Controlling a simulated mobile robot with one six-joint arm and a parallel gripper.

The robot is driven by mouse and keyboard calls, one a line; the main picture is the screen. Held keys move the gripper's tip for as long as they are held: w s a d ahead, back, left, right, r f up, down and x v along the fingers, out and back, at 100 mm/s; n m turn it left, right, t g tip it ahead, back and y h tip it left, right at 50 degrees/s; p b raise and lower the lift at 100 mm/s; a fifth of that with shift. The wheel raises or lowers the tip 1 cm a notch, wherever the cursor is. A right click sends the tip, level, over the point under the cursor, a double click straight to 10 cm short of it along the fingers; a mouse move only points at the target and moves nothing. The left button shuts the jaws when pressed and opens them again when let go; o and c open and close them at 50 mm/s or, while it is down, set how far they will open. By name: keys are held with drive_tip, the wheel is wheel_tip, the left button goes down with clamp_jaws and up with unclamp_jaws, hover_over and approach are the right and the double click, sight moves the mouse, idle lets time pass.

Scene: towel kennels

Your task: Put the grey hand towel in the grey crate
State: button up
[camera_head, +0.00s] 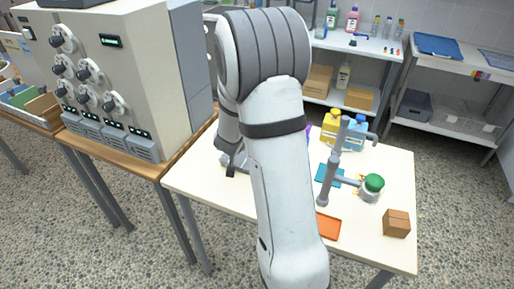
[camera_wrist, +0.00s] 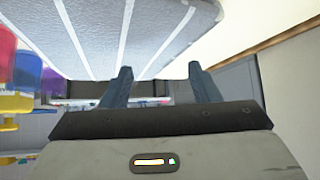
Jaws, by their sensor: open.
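A grey, textured cloth with white stripes (camera_wrist: 140,30), apparently the grey hand towel, fills the upper part of the wrist view, close beyond my fingertips. My gripper (camera_wrist: 160,68) is open, with its two dark fingers apart and nothing visibly held between them. I cannot tell whether the fingers touch the cloth. In the head view my arm hides the towel and most of the gripper. A grey bin (camera_head: 428,106) stands on the lower shelf at the right; I cannot tell whether it is the grey crate. A grey box-like shape (camera_wrist: 240,80) shows right of the fingers.
On the cream table (camera_head: 382,165) stand a grey pipe stand (camera_head: 328,172), a green-lidded jar (camera_head: 373,186), a brown box (camera_head: 396,223), an orange tray (camera_head: 328,227) and yellow and blue bottles. A large knobbed machine (camera_head: 125,75) stands left. Shelves line the back.

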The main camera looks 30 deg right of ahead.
drive_tip(key=shift+w+d+r+b+x, duration=0.1)
drive_tip(key=shift+b+x, duration=0.05)
drive_tip(key=shift+x, duration=1)
drive_tip(key=shift+w+d+r+b+x, duration=0.1)
drive_tip(key=shift+r+b+x, duration=0.1)
drive_tip(key=shift+x, duration=1)
drive_tip(key=shift+w+d+r+b+x, duration=0.1)
drive_tip(key=shift+b+x, duration=0.05)
drive_tip(key=shift+x, duration=1)
drive_tip(key=shift+c, duration=0.2)
